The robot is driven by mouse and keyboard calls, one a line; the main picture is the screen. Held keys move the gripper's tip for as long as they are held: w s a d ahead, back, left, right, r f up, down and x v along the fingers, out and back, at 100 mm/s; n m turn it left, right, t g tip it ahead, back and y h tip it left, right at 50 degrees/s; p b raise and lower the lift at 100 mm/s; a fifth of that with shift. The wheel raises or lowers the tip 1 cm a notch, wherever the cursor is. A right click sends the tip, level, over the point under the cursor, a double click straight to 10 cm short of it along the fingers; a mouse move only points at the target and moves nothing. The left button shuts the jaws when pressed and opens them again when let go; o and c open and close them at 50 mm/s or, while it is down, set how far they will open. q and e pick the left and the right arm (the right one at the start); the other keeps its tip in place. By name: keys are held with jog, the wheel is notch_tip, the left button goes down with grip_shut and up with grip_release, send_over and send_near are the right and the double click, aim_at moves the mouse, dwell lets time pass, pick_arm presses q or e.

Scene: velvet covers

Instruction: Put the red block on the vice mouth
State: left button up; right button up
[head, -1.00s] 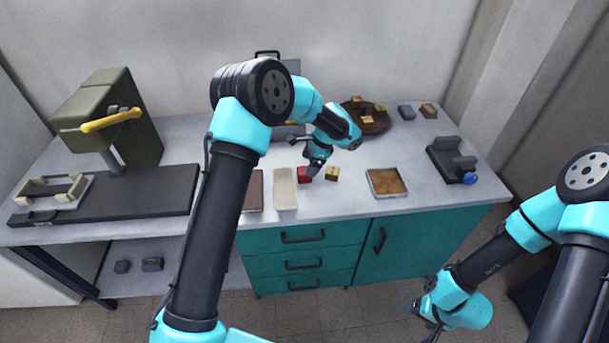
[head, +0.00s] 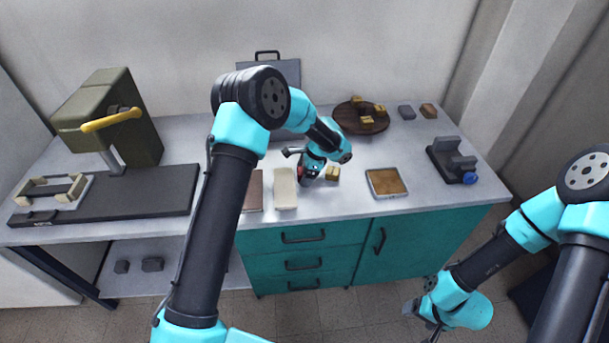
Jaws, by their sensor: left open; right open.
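The red block (head: 302,172) is on the worktop near the front, mostly hidden by my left gripper (head: 306,178). My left gripper is open, pointing down over the block; I cannot tell whether it touches it. The dark grey vice (head: 450,160) with a blue knob (head: 469,178) stands at the right end of the worktop, its mouth empty as far as I can see. My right gripper (head: 428,318) is open and low at the right, in front of the teal cabinet and away from the worktop.
A yellow block (head: 332,174) sits close to the right of my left gripper. Brown and cream slabs (head: 285,188) lie to its left. A shallow tray (head: 386,170) lies between the blocks and the vice. A round brown board (head: 360,127) with yellow pieces is behind.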

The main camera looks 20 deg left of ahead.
pick_arm(q)
jog(key=shift+c, duration=0.3)
jog(key=c, duration=1)
jog(key=shift+c, duration=0.2)
jog(key=shift+r, duration=0.15)
notch_tip(320, 180, up, 10)
jog(key=shift+f, duration=0.1)
